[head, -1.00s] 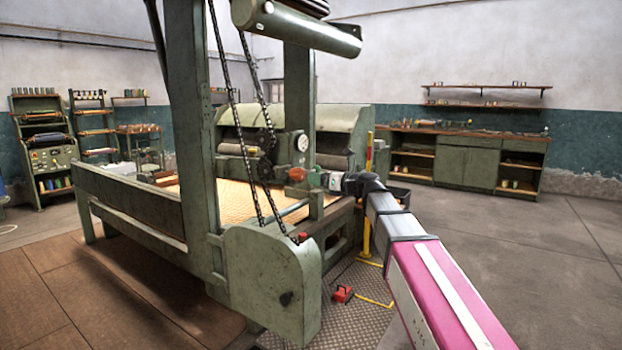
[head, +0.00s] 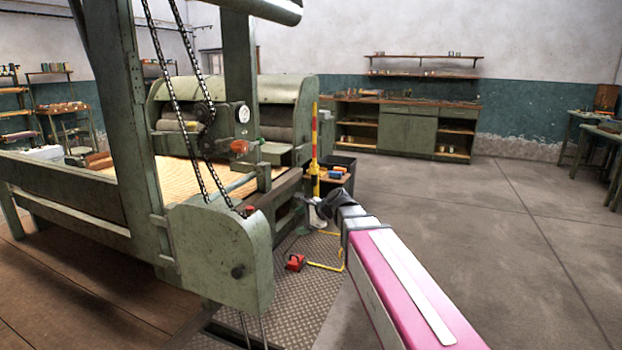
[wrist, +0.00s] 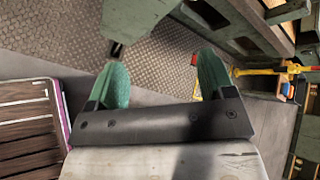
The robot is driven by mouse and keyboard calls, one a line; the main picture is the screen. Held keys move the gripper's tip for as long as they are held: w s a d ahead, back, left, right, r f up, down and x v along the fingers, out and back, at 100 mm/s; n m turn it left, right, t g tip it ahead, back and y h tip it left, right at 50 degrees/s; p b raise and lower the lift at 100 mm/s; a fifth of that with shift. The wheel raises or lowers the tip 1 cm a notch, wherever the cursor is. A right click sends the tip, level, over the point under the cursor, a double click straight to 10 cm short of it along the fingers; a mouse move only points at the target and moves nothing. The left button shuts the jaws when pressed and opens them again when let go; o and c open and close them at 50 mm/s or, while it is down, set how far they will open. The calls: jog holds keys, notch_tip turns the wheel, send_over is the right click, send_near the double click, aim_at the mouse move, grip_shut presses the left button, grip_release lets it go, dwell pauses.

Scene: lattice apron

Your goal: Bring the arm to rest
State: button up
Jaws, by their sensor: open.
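My arm, with a pink and white link, reaches forward from the lower right in the head view. My gripper (head: 318,211) is at its far end, small and partly hidden by the wrist, beside the right side of the green machine (head: 222,245). In the wrist view my gripper (wrist: 162,85) shows two green fingers spread wide apart. Nothing is between them but the view of the tread-plate floor (wrist: 150,60) beyond. The gripper is open and empty, apart from the machine.
A red pedal (head: 295,262) lies on the tread plate near the machine. A yellow and red post (head: 314,150) and a dark bin (head: 341,163) stand just beyond my gripper. A green cabinet (head: 408,131) lines the back wall. The concrete floor to the right is clear.

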jog(key=s+d+f+n+g+h, duration=0.2)
jog(key=s+d+f+n+h, duration=0.2)
jog(key=s+d+f+n, duration=0.3)
jog(key=s+d+f+n+g+h, duration=0.3)
jog(key=s+d+f+n+h, duration=0.2)
jog(key=s+d+f, duration=0.5)
jog(key=d+f+n, duration=0.2)
jog(key=d+f, duration=0.4)
jog(key=shift+n+h, duration=0.3)
